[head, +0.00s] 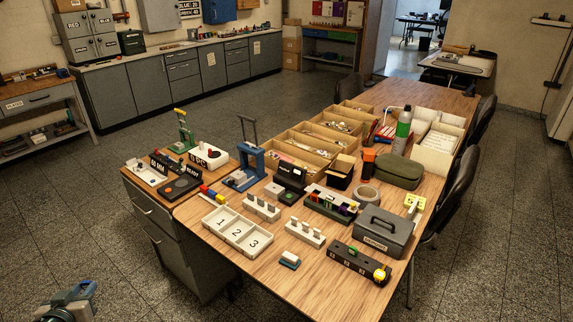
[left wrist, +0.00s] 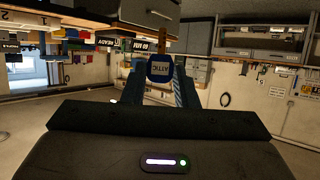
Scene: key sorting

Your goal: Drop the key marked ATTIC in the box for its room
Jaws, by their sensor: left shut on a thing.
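My left gripper (head: 80,294) is at the bottom left of the head view, over the floor and well clear of the table. In the left wrist view my left gripper (left wrist: 160,80) is shut on the ATTIC key (left wrist: 160,68), a key with a round blue tag, held between its blue fingers. The key's brownish shank points up in that picture. The key cannot be made out in the head view. No box label reading ATTIC is legible in either view. My right gripper is not in view.
The wooden table (head: 255,268) holds a tray marked 1, 2, 3 (head: 216,216), wooden bins (head: 284,167), a dark metal box (head: 384,236) and other items. A grey drawer cabinet (head: 162,238) stands at its left end. The floor (head: 65,215) left of it is open. Grey cabinets (head: 145,85) line the back.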

